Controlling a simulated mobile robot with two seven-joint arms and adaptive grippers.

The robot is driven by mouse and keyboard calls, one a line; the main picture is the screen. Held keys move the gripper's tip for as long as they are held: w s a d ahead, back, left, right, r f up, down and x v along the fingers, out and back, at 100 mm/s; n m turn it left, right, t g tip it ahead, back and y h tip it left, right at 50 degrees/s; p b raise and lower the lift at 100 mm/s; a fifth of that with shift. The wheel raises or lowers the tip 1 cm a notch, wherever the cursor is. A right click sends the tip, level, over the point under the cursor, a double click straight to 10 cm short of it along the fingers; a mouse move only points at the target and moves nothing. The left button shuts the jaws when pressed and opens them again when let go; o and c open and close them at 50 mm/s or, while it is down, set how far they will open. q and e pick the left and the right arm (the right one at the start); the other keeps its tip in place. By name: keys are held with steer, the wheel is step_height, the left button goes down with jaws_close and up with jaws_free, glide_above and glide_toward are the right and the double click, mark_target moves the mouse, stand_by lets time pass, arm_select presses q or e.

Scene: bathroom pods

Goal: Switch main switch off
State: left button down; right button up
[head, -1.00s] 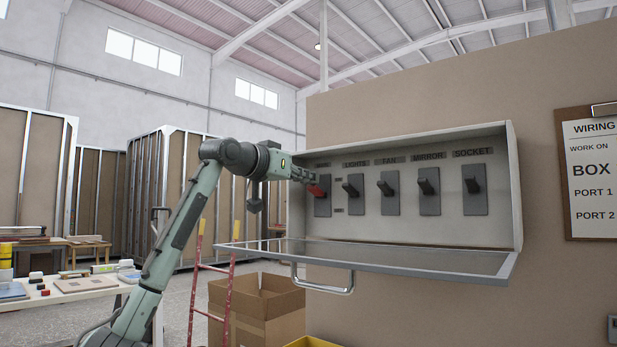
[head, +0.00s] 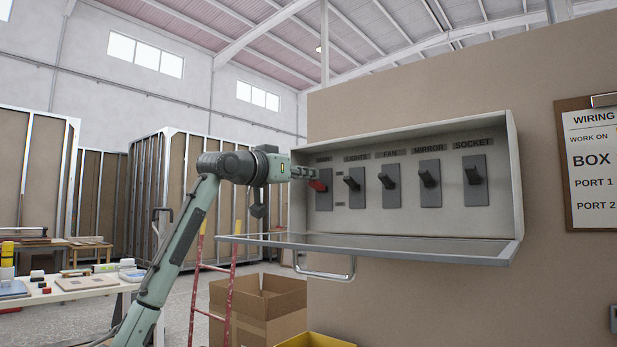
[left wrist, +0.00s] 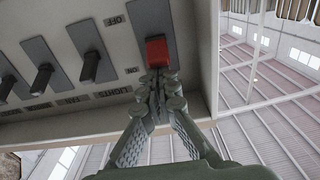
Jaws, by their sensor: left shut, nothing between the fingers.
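The main switch has a red lever (head: 318,185) on a grey plate at the left end of the open switch box (head: 400,228). In the left wrist view, which shows the labels upside down, the red lever (left wrist: 157,50) stands nearer the ON mark than the OFF mark. My left gripper (head: 308,173) is shut and empty, its fingertips at the upper side of the red lever. In the left wrist view the fingertips (left wrist: 157,80) are right at the lever; I cannot tell whether they touch. My right gripper is not in view.
Several dark-levered switches, including the lights switch (head: 353,183), stand to the right of the main one. The box's glazed door (head: 380,244) hangs open below like a shelf.

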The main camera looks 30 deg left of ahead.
arm_select(q)
steer(key=shift+s+f, duration=0.3)
steer(key=shift+f, duration=0.55)
steer(key=shift+s, duration=0.1)
steer(key=s+a, duration=0.1)
steer(key=s, duration=1)
steer(key=shift+s+f, duration=0.2)
steer(key=shift+s, duration=0.2)
